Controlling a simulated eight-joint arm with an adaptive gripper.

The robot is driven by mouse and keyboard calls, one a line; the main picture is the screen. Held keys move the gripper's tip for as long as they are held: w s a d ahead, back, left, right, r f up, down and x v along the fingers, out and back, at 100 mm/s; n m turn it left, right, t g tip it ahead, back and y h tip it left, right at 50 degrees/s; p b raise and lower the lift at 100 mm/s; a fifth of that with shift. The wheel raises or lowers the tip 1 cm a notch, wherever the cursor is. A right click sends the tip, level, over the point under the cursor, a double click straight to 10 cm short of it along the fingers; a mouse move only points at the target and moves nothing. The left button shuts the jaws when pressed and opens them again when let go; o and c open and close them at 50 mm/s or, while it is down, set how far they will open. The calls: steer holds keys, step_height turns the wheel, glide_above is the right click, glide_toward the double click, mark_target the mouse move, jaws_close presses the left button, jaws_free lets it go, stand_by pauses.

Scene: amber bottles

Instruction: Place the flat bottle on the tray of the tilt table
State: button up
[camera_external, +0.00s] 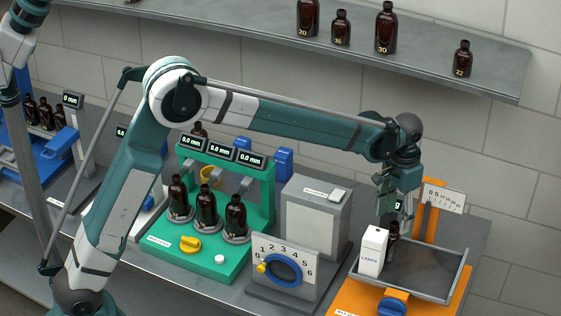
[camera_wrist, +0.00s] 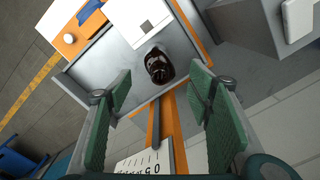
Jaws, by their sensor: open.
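The tilt table has an orange base and a grey tray (camera_external: 430,271) with a raised rim, at the lower right. A dark amber bottle (camera_external: 392,238) stands on the tray, just right of a white carton and partly hidden. In the wrist view the bottle (camera_wrist: 159,66) shows from above on the grey tray (camera_wrist: 112,57), so its flat shape is hard to confirm. My gripper (camera_external: 393,212) is directly above the bottle, pointing down. In the wrist view its green-padded fingers (camera_wrist: 161,84) are spread apart, with the bottle in line with the gap and no pad touching it.
The white carton (camera_external: 372,251) stands close beside the bottle. An upright scale plate (camera_external: 444,195) rises behind the tray. A grey box (camera_external: 316,222), a dial panel (camera_external: 285,270) and a green stand (camera_external: 186,254) with amber bottles are to the left. The tray's right side is clear.

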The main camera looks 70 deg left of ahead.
steer(key=shift+r, duration=1.05)
steer(key=shift+s+r, duration=0.1)
steer(key=shift+s+d+r, duration=0.1)
steer(key=shift+s+r, duration=0.3)
steer(key=s+d+r+t, duration=0.2)
steer(key=s+r, duration=0.5)
steer(key=s, duration=0.6)
steer(key=s+d+r+t, duration=0.1)
steer(key=s+r+t, duration=0.1)
steer(key=s+r, duration=0.75)
steer(key=s+d+f+t, duration=0.1)
steer(key=s+f, duration=0.3)
steer(key=s, duration=0.9)
steer(key=s+f+m+t, duration=0.1)
steer(key=s+f, duration=0.4)
steer(key=s, duration=0.8)
steer(key=shift+d+t, duration=0.4)
steer(key=shift+t, duration=0.2)
